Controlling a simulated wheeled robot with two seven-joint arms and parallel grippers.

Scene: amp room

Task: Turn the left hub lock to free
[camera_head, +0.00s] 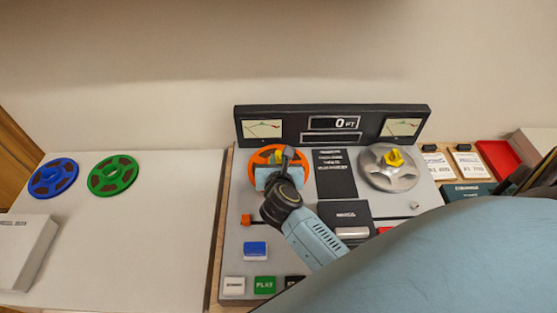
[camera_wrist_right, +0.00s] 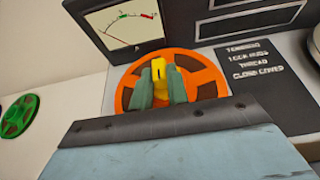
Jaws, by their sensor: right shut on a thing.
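The left hub lock is a yellow knob (camera_wrist_right: 158,68) at the centre of the orange reel (camera_head: 257,159) on the tape deck's left hub. My right gripper (camera_wrist_right: 160,90) is over that reel, its two grey-green fingers shut on the yellow knob from both sides. In the head view the gripper and wrist hide most of the knob and part of the reel. The orange reel also shows around the fingers in the right wrist view (camera_wrist_right: 207,73). My left gripper is not in view.
The right hub has a yellow lock (camera_head: 394,158) on a grey reel (camera_head: 375,175). A meter panel (camera_head: 290,127) stands behind the reels. Blue (camera_head: 53,178) and green (camera_head: 113,175) reels lie at left. Buttons, including a green one (camera_head: 264,285), line the deck's front.

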